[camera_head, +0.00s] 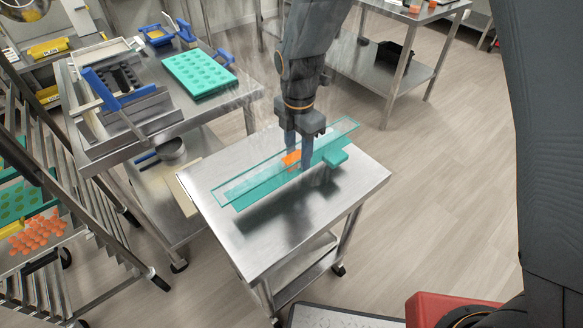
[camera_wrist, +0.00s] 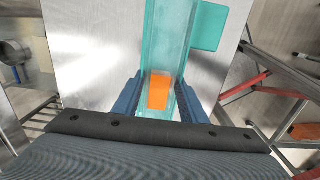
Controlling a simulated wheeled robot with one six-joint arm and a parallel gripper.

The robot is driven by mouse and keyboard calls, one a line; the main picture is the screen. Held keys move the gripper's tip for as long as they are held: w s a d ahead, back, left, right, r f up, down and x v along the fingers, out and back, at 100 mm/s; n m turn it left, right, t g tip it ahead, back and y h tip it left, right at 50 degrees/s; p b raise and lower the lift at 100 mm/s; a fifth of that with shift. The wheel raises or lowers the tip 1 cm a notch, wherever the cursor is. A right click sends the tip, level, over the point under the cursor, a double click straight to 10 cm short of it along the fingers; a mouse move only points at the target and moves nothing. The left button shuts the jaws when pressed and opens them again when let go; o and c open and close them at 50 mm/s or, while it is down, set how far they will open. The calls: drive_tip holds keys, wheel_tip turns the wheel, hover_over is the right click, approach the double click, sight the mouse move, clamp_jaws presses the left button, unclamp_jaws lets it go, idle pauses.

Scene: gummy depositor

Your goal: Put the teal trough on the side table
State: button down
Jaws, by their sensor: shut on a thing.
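The teal trough (camera_head: 252,184) is a long, see-through channel over the steel side table (camera_head: 364,184). An orange block shows inside it, between my fingers. My gripper (camera_head: 305,163) reaches down from above and is shut on the trough near its middle. In the wrist view the trough (camera_wrist: 168,40) runs up the picture between my two blue fingers (camera_wrist: 158,98), with a teal tab at its right side. A dark shadow lies on the tabletop below the trough. I cannot tell whether the trough touches the table.
A steel bench (camera_head: 250,91) at the left holds a teal mould tray (camera_head: 199,72) and a blue-handled frame. A rack (camera_head: 100,215) with trays stands at the far left. Another steel table (camera_head: 370,66) is at the back. Open floor lies to the right.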

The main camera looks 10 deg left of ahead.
sight(296, 179)
drive_tip(key=shift+s+a+f, duration=0.1)
drive_tip(key=shift+a+f, duration=0.05)
drive_tip(key=shift+f, duration=0.45)
drive_tip(key=shift+s+a+f, duration=0.1)
drive_tip(key=shift+f, duration=0.45)
drive_tip(key=shift+w+f+p, duration=0.1)
drive_tip(key=shift+f+p, duration=0.65)
drive_tip(key=shift+f, duration=1.15)
drive_tip(key=shift+f, duration=0.2)
drive_tip(key=c, duration=1.1)
unclamp_jaws()
wheel_tip(296, 179, up, 12)
drive_tip(key=b, duration=0.3)
drive_tip(key=shift+r, duration=0.2)
